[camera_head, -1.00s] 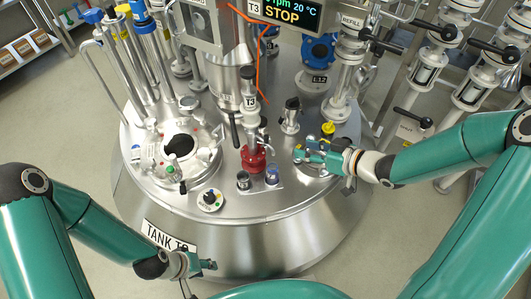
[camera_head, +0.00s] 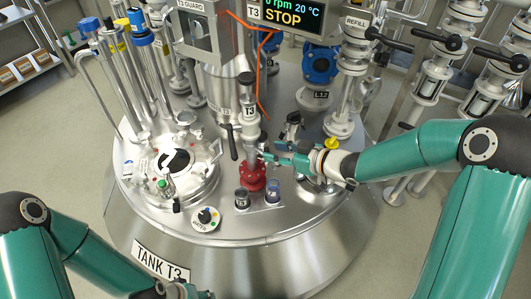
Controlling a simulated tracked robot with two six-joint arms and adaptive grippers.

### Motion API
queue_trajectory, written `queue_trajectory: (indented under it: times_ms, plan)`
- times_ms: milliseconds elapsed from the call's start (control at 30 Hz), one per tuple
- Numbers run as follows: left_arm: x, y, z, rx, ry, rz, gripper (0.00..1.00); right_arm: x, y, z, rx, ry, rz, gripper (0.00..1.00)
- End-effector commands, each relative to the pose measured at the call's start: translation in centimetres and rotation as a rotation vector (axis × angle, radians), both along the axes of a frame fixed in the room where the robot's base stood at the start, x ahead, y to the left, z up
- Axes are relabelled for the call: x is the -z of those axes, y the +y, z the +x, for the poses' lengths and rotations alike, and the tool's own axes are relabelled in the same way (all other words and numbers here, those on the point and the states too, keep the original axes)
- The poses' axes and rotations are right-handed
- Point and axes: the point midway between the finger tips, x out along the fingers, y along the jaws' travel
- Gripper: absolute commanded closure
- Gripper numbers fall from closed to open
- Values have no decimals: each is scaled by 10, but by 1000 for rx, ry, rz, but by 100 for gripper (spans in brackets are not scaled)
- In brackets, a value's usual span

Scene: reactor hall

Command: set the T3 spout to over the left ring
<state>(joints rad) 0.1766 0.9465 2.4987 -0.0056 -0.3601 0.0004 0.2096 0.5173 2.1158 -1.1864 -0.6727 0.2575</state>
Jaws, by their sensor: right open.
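The T3 spout assembly (camera_head: 249,112) is an upright metal post with a dark cap, a T3 label and a red flange (camera_head: 252,178) at its foot, on the tank lid. Which way its outlet points is hard to tell. Two small dark-topped round fittings, a left one (camera_head: 242,198) and a right one (camera_head: 273,192), stand on a plate in front of it; I cannot tell which part is the left ring. My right gripper (camera_head: 268,157) is open, its fingers close to the right side of the post; contact is unclear. My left gripper (camera_head: 188,291) is low at the bottom edge, partly cut off.
A round hatch (camera_head: 176,162) with clamps lies left of the spout, and a dial (camera_head: 206,217) in front. A black handle (camera_head: 232,142) hangs beside the post. A yellow-capped fitting (camera_head: 331,144) is behind my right wrist. The T3 display (camera_head: 290,14) hangs above.

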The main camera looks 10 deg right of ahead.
Motion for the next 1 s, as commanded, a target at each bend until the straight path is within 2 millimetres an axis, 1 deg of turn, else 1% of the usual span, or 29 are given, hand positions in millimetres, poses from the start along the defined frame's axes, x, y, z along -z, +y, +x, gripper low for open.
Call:
queue_trajectory:
  times_ms: [33,100,233,367,633,667,800,900,1000]
  plan:
    - [4,0,0,0,0,0,60,6,7,6,-3,-1,1,59]
    - [6,0,0,0,0,0,60,9,13,13,-3,-1,0,59]
    - [8,0,0,0,0,0,60,13,20,23,-1,0,0,59]
    - [9,0,0,0,0,0,60,15,25,27,-1,0,0,59]
    - [9,0,0,0,0,0,60,15,25,28,-1,0,0,59]
    - [9,0,0,0,0,0,60,15,25,28,-1,0,0,62]
    - [9,0,0,0,0,0,60,15,25,28,-1,0,0,86]
    - [9,0,0,0,0,0,60,15,25,28,-1,0,0,100]
    - [9,0,0,0,0,0,60,15,25,28,-1,0,0,100]
